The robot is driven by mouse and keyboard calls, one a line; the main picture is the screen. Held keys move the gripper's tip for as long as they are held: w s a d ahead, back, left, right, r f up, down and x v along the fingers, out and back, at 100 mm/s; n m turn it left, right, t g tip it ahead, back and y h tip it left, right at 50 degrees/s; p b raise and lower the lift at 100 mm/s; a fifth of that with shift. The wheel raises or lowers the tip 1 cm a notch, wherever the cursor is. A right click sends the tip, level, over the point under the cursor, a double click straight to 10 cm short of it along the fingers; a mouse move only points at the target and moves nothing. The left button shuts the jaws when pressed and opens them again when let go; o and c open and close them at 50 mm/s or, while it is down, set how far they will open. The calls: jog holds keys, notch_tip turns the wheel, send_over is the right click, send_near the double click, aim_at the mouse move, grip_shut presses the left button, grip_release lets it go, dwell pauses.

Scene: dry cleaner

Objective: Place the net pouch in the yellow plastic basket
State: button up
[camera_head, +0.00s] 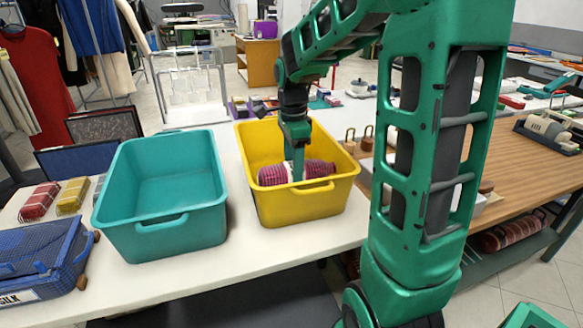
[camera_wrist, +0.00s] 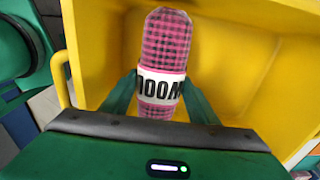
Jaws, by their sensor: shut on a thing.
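The net pouch (camera_head: 272,175) is a pink and dark plaid roll with a white lettered band. It also shows in the wrist view (camera_wrist: 167,38). My gripper (camera_head: 297,172) points down into the yellow plastic basket (camera_head: 262,208) and is shut on the pouch around its band. In the wrist view the gripper's fingers (camera_wrist: 160,92) press on both sides of the pouch. The pouch is inside the basket's walls, lying sideways in the head view. I cannot tell whether it touches the basket floor. The basket also shows in the wrist view (camera_wrist: 240,70).
A teal basket (camera_head: 160,240) stands close to the left of the yellow one on the white table (camera_head: 255,262). A blue mesh pouch or case (camera_head: 40,260) and red and yellow packets (camera_head: 72,196) lie at the left. A wooden table (camera_head: 530,165) is at the right.

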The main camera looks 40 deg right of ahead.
jog(key=shift+f, duration=0.6)
jog(key=o, duration=1.3)
jog(key=shift+r, duration=0.1)
notch_tip(320, 180, up, 13)
jog(key=shift+a+r, duration=0.1)
